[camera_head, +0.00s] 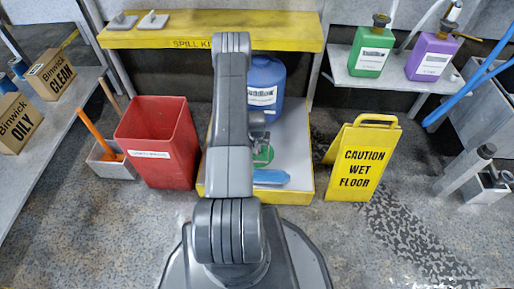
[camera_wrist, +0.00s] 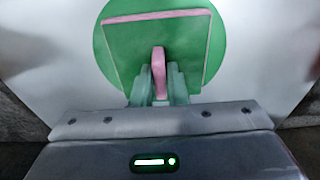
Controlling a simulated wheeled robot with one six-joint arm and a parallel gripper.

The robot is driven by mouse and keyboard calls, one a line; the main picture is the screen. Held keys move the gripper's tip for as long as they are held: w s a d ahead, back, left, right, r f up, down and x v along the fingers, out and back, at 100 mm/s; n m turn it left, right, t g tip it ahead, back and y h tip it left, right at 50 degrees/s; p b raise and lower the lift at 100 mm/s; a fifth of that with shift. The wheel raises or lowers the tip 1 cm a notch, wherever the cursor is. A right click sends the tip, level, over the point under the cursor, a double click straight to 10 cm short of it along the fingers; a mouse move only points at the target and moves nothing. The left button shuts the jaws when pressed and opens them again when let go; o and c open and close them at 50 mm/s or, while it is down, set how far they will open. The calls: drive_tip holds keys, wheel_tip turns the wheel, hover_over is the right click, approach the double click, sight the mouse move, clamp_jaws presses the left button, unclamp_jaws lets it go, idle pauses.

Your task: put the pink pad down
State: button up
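In the wrist view the pink pad (camera_wrist: 130,55) is a square plate with pink edges, a green-looking face and an upright pink grip. The fingers of my gripper (camera_wrist: 159,88) are on both sides of the grip and appear shut on it. Behind the pad is a green disc (camera_wrist: 217,38) on a white surface. In the head view the green disc (camera_head: 264,156) shows partly inside a yellow-rimmed tray (camera_head: 306,190). My arm hides most of my gripper and the pad there. I cannot tell whether the pad touches the disc.
A blue drum (camera_head: 266,84) stands at the tray's back, and a blue item (camera_head: 270,177) lies near its front. A red bin (camera_head: 158,140) is left, a yellow wet-floor sign (camera_head: 362,158) right. Two grey pads (camera_head: 152,21) lie on the yellow shelf (camera_head: 270,30).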

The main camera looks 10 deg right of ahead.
drive_tip(key=o, duration=0.3)
drive_tip(key=shift+r, duration=0.15)
wheel_tip(320, 180, up, 12)
drive_tip(key=s+p, duration=0.1)
drive_tip(key=p, duration=0.3)
drive_tip(key=shift+s+a, duration=0.2)
drive_tip(key=f+b, duration=0.1)
drive_tip(key=f, duration=0.3)
drive_tip(key=w+f+b, duration=0.1)
drive_tip(key=f, duration=0.3)
drive_tip(key=f+b, duration=0.2)
drive_tip(key=f, duration=0.2)
drive_tip(key=shift+w+d+f, duration=0.2)
drive_tip(key=shift+f, duration=0.15)
wheel_tip(320, 180, up, 2)
drive_tip(key=shift+r+p, duration=0.15)
drive_tip(key=shift+p, duration=0.35)
drive_tip(key=shift+r, duration=0.55)
